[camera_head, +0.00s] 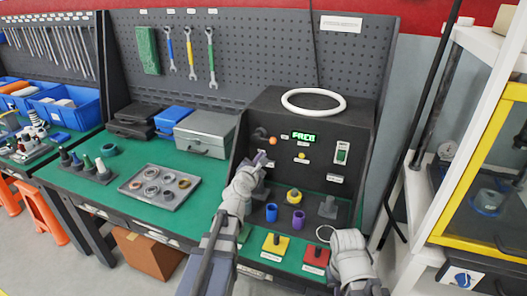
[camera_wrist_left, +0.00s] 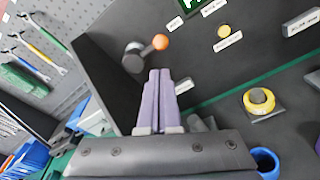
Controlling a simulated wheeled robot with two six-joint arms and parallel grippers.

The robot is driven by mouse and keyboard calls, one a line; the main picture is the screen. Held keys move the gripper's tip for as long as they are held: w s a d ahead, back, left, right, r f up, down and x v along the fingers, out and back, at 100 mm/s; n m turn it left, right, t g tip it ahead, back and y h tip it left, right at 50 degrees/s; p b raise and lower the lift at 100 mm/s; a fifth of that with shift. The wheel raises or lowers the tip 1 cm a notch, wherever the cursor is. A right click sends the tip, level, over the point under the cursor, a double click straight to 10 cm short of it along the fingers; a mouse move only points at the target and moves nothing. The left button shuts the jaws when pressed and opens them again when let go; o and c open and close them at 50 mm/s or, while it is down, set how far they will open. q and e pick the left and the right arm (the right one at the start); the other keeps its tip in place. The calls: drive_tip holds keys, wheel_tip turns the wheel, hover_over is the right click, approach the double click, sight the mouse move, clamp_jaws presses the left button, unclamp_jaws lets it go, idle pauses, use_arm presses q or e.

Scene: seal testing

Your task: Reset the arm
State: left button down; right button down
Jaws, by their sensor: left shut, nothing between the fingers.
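The black test box (camera_head: 310,108) stands on the green table. A lever with an orange knob (camera_head: 273,140) sticks out of its front panel at the left; in the left wrist view the orange knob (camera_wrist_left: 160,41) shows above my fingers. My left gripper (camera_head: 260,158) is in front of the panel, just below and left of the knob. Its purple fingers (camera_wrist_left: 160,75) are shut together with nothing between them, apart from the lever as far as I can tell. My right arm is at the lower right; its fingers cannot be made out.
A lit green display (camera_head: 304,136) and a switch (camera_head: 342,153) are on the panel. A white ring (camera_head: 313,101) lies on top.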

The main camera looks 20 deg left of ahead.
use_arm(q)
drive_tip(key=shift+s, duration=0.7)
drive_tip(key=shift+d, duration=0.1)
